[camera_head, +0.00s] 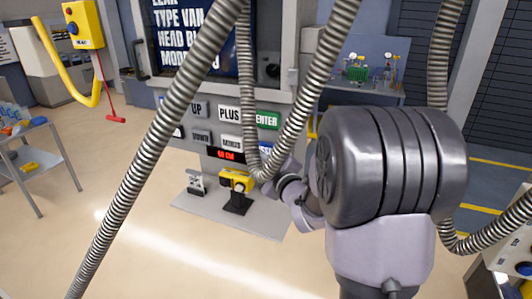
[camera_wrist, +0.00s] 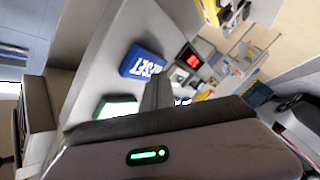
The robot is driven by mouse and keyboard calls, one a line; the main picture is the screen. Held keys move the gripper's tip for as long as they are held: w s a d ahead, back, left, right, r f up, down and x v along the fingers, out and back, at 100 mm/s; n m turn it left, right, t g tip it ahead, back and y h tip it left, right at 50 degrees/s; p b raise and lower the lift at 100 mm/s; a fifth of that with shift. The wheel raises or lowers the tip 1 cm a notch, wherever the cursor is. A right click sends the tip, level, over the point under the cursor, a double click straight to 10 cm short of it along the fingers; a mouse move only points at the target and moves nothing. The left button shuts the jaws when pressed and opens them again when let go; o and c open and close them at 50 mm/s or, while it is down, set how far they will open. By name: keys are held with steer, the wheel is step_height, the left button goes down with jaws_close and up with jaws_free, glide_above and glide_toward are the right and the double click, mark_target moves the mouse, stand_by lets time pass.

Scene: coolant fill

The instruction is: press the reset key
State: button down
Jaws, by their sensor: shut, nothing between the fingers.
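The blue reset key (camera_wrist: 141,62) is on the grey key panel in the wrist view, with its white lettering upside down. In the head view my gripper is hidden behind my own arm and the hose.
The green enter key (camera_head: 268,121) sits above the reset key, with the plus key (camera_head: 229,113) and minus key (camera_head: 231,143) to the left. A red display (camera_head: 225,154) is below. A yellow device (camera_head: 237,181) stands on the grey base plate (camera_head: 262,222). Hoses cross the head view.

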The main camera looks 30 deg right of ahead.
steer(key=shift+w+d, duration=0.15)
steer(key=shift+d, duration=0.1)
steer(key=shift+w+d+b, duration=0.3)
steer(key=shift+d+b, duration=0.05)
steer(key=shift+b, duration=0.05)
stand_by(0.8)
steer(key=shift+a, duration=0.1)
steer(key=shift+s+a+b, duration=0.55)
steer(key=shift+a+b, duration=0.05)
steer(key=shift+b, duration=0.15)
steer(key=s+a+b, duration=0.1)
steer(key=a, duration=0.1)
steer(key=s+a+b, duration=0.2)
stand_by(0.4)
stand_by(0.5)
